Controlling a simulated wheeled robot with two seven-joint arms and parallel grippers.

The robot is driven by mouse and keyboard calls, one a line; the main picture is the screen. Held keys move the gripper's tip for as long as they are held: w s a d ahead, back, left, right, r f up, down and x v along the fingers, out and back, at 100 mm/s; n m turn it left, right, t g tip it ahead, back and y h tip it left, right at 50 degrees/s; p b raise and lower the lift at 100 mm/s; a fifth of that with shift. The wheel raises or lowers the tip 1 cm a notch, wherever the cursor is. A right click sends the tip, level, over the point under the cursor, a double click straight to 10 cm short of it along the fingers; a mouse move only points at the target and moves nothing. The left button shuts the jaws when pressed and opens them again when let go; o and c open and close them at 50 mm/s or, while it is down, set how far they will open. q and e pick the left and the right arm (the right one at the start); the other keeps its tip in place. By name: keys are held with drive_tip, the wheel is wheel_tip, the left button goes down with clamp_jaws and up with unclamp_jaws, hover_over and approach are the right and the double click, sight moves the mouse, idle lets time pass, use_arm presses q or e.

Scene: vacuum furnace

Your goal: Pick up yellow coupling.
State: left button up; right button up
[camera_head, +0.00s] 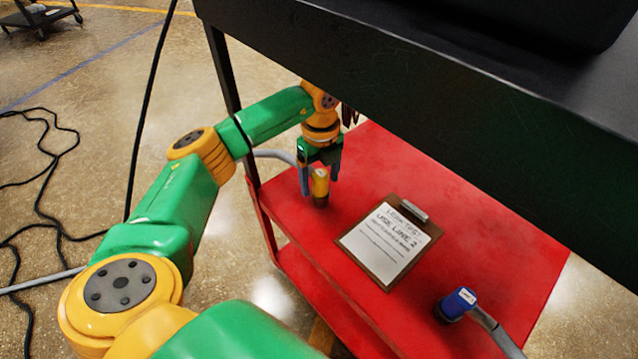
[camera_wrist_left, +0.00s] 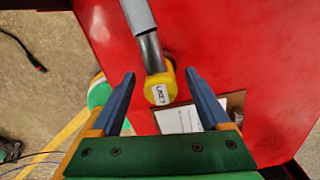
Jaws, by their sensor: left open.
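The yellow coupling (camera_head: 320,183) stands on the red cart shelf (camera_head: 480,235), near its left edge. In the left wrist view the yellow coupling (camera_wrist_left: 160,88) has a white label and a dark collar, and a grey hose runs from it. My left gripper (camera_head: 319,190) is open, with its blue fingers on either side of the coupling in the head view. In the left wrist view the left gripper (camera_wrist_left: 160,78) is open and its fingertips flank the coupling, with gaps on both sides. My right gripper is not in view.
A clipboard (camera_head: 389,240) with a printed sheet lies right of the yellow coupling. A blue coupling (camera_head: 457,303) on a grey hose is at the shelf's near right. The black upper deck (camera_head: 420,90) overhangs the shelf. Black cables (camera_head: 45,190) lie on the floor at left.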

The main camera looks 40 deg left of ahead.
use_arm(q)
wheel_tip(320, 180, down, 2)
drive_tip(key=shift+f, duration=0.1)
clamp_jaws()
wheel_tip(320, 180, up, 4)
drive_tip(key=shift+d+r+p, duration=0.1)
drive_tip(key=shift+p, duration=0.3)
drive_tip(key=s+d, duration=0.4)
drive_tip(key=s, duration=1.3)
drive_tip(key=shift+s+f+b, duration=0.25)
drive_tip(key=shift+b, duration=0.05)
